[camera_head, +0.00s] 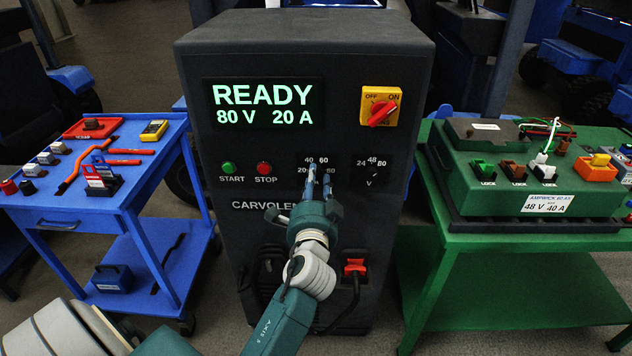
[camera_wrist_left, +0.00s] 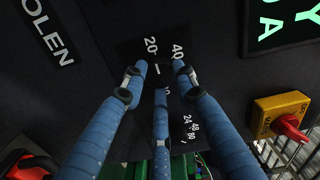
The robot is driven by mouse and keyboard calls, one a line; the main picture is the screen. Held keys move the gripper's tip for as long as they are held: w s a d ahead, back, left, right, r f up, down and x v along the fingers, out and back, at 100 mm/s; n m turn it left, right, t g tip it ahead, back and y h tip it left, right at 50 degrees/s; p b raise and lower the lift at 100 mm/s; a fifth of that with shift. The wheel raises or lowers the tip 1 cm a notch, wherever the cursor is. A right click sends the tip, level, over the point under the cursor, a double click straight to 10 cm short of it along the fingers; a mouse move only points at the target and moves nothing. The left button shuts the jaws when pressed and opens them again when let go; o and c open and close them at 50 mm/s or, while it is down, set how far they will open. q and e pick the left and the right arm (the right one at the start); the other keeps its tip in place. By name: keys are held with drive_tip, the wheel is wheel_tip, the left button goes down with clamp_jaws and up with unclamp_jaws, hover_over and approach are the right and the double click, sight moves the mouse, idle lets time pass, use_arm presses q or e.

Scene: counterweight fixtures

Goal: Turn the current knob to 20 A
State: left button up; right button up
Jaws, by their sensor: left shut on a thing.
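The dark charger cabinet (camera_head: 305,60) faces me. Its screen (camera_head: 264,107) reads READY, 80 V and 20 A. My left gripper (camera_head: 319,177) is at the current dial, under the 40 and 60 marks, and its fingers mostly hide the knob in the head view. In the left wrist view, the blue fingers of my left gripper (camera_wrist_left: 159,74) are closed around the dark current knob (camera_wrist_left: 157,71). A short white line shows on it, near the 20 mark. My right gripper is not in view.
The voltage dial (camera_head: 372,174) is right of the gripper. The START button (camera_head: 229,168), STOP button (camera_head: 264,169) and red-yellow main switch (camera_head: 380,107) are on the same panel. A blue cart (camera_head: 150,232) stands left, a green cart (camera_head: 470,265) right.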

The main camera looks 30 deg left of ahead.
use_arm(q)
drive_tip(key=o, duration=1.2)
drive_tip(key=shift+a, duration=0.1)
drive_tip(key=shift+c, duration=0.2)
drive_tip(key=v, duration=0.7)
drive_tip(key=shift+s+d, duration=0.2)
drive_tip(key=shift+s, duration=0.05)
drive_tip(key=shift+f, duration=0.15)
